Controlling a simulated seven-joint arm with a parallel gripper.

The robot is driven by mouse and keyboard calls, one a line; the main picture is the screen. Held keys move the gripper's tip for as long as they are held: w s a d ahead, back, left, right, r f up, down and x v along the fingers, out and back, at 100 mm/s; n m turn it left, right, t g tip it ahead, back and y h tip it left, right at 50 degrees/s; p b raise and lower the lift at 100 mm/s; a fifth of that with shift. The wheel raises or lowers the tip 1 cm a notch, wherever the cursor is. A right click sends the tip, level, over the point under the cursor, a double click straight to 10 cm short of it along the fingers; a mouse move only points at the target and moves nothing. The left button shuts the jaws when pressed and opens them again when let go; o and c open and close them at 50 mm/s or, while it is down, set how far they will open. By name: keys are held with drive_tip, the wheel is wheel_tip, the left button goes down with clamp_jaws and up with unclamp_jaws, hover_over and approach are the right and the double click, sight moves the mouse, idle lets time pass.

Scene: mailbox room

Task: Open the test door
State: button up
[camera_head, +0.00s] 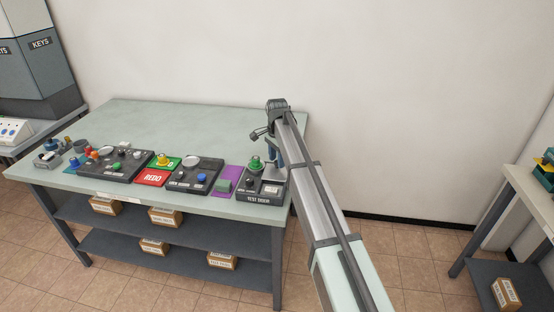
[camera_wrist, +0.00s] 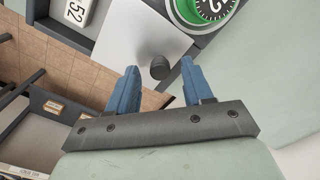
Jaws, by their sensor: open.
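The dark unit labelled TEST DOOR (camera_head: 262,198) sits at the right front edge of the table. In the wrist view its pale grey door plate (camera_wrist: 135,45) shows with a dark round knob (camera_wrist: 160,68). The plate looks closed, but I cannot tell for certain. My gripper (camera_wrist: 156,72) is open, its two blue fingers on either side of the knob in the picture. No contact with the knob is visible. In the head view my gripper (camera_head: 278,160) is over the right side of the unit, partly hidden by my arm.
A green dial (camera_wrist: 205,8) lies beside the plate in the wrist view. On the table (camera_head: 190,115), a purple pad (camera_head: 226,179), a red REDO pad (camera_head: 152,178) and other dark panels (camera_head: 194,177) stand to the left. The back of the table is clear.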

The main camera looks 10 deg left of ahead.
wheel_tip(320, 180, up, 13)
drive_tip(key=shift+r, duration=0.15)
idle(0.4)
drive_tip(key=s+d+f+n, duration=0.2)
drive_tip(key=s+d+f, duration=0.3)
drive_tip(key=d+f, duration=0.5)
drive_tip(key=s+d+f+n, duration=0.2)
drive_tip(key=s+d+f, duration=0.3)
drive_tip(key=d+f, duration=0.5)
drive_tip(key=s+d+f+n, duration=0.3)
drive_tip(key=s+d+f, duration=0.7)
drive_tip(key=s+f, duration=0.45)
drive_tip(key=s+d+f+g, duration=0.1)
drive_tip(key=s+f+g, duration=0.1)
drive_tip(key=s+f, duration=0.6)
drive_tip(key=s+d+f+n+g, duration=0.1)
drive_tip(key=s+f, duration=0.7)
drive_tip(key=s, duration=0.8)
drive_tip(key=s+d+f+n+g, duration=0.1)
drive_tip(key=s+d+f+g, duration=0.1)
drive_tip(key=s+f, duration=0.6)
drive_tip(key=s+g, duration=0.1)
drive_tip(key=s, duration=0.3)
drive_tip(key=shift+s+f+g, duration=0.35)
drive_tip(key=shift+f+g, duration=0.05)
